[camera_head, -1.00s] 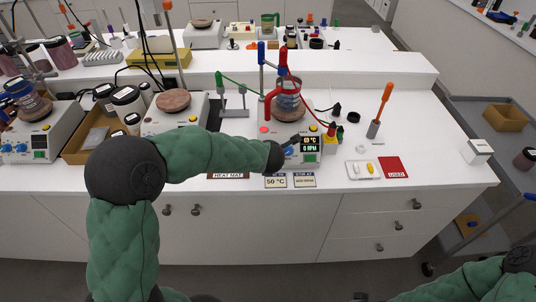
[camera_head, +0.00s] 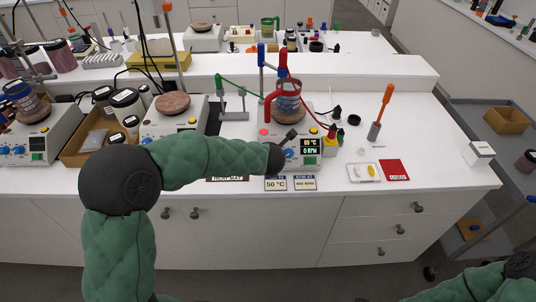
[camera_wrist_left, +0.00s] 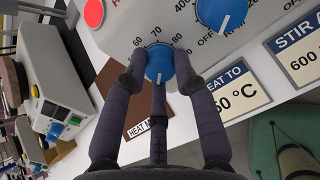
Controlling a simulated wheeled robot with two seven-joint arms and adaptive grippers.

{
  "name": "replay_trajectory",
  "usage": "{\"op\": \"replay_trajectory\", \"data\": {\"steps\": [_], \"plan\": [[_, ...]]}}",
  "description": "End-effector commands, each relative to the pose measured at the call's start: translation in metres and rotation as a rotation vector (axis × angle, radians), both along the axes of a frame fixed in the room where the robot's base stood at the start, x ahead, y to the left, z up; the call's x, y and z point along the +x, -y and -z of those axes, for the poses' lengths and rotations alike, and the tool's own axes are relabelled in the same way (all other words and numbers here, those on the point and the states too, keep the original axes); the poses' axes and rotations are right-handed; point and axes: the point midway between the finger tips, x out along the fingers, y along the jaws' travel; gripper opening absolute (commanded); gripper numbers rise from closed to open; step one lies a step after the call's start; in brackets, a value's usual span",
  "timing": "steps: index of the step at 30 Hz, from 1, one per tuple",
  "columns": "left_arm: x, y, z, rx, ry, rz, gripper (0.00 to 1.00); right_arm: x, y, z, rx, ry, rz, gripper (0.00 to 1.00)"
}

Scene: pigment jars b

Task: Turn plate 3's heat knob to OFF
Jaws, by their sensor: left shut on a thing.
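The right-hand hotplate (camera_head: 264,143) stands near the front of the bench, with a lit display (camera_head: 311,146) on its front panel; its lower line reads 0 RPM. My left gripper (camera_head: 286,147) is at that panel, left of the display. In the left wrist view, its fingers (camera_wrist_left: 160,75) are shut on a blue heat knob (camera_wrist_left: 158,64), one on each side. Numbers 60, 70 and 80 show around the knob's far side. A white mark shows on its near edge; no OFF label is visible beside it. A second blue knob (camera_wrist_left: 219,12) has OFF marked beside it. My right gripper is out of view.
Two more hotplates (camera_head: 170,128) (camera_head: 38,150) stand to the left. Cards reading 50 °C (camera_head: 275,184) lie in front. An orange-handled tool (camera_head: 385,100) stands to the right.

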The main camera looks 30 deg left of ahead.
Motion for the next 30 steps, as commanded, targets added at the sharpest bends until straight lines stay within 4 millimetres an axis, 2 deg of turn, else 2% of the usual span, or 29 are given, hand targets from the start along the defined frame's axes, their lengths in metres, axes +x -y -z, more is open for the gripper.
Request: {"op": "replay_trajectory", "data": {"steps": [1, 3, 17, 30], "plan": [[0.0, 0.001, 0.0, -0.001, -0.001, 0.003, 0.34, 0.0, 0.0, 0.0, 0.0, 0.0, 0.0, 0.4], [0.0, 0.001, 0.0, -0.001, 0.0, 0.004, 0.52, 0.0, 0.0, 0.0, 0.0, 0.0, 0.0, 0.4], [-0.004, 0.003, -0.007, 0.001, 0.002, 0.003, 0.52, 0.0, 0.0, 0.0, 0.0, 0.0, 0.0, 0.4], [-0.053, 0.034, -0.063, 0.001, 0.005, 0.005, 0.52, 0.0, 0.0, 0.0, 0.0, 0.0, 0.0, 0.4]]}}
